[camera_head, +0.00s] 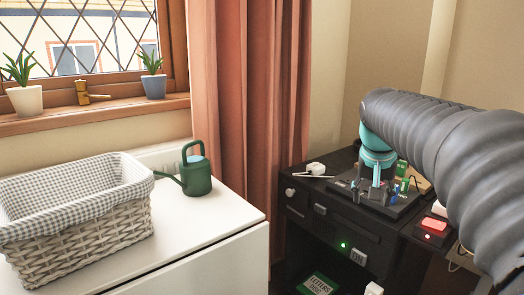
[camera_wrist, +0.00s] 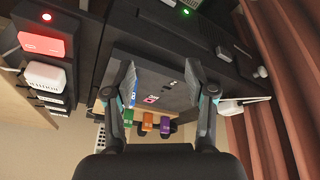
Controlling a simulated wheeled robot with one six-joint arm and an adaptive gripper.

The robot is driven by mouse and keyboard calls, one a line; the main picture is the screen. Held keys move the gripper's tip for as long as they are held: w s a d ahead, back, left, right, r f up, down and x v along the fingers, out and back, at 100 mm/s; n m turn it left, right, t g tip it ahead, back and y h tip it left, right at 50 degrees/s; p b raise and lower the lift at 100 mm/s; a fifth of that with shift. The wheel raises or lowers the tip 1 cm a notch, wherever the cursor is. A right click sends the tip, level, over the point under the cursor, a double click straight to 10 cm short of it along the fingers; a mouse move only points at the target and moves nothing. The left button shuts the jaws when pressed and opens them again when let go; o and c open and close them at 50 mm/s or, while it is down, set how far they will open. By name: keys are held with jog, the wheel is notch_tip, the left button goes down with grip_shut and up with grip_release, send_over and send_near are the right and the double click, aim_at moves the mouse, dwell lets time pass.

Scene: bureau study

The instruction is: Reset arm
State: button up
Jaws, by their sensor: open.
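My arm reaches in from the right in the head view and bends down over a dark bureau (camera_head: 331,224). My gripper (camera_wrist: 161,82) is open in the wrist view, its two fingers wide apart with nothing between the tips. Beyond the fingers lies a dark flat panel (camera_wrist: 165,93) with small coloured marks; it also shows on the bureau top in the head view (camera_head: 392,211). Small green (camera_wrist: 128,117), orange (camera_wrist: 147,121) and purple (camera_wrist: 166,125) blocks stand along its edge. In the head view my arm partly hides the bureau's back.
A red lit button box (camera_head: 433,225) sits at the bureau's right, and a small white object (camera_head: 316,169) at its left. A white cabinet (camera_head: 215,226) holds a wicker basket (camera_head: 80,225) and a green watering can (camera_head: 197,176). Curtains (camera_head: 250,90) hang behind.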

jog(key=s+a+f+n+p, duration=0.1)
jog(key=s+a+f+p, duration=0.1)
jog(key=s, duration=0.5)
jog(key=s+a+f+n+t+y+p, duration=0.1)
jog(key=s+a, duration=0.3)
jog(key=s, duration=0.4)
jog(key=s+a+f+n+t+y+p, duration=0.1)
jog(key=s+a+f+n+p, duration=0.1)
jog(key=s, duration=0.6)
jog(key=shift+s+a+f+p, duration=0.2)
jog(key=shift+a+f+p, duration=0.3)
jog(key=shift+a+f, duration=0.1)
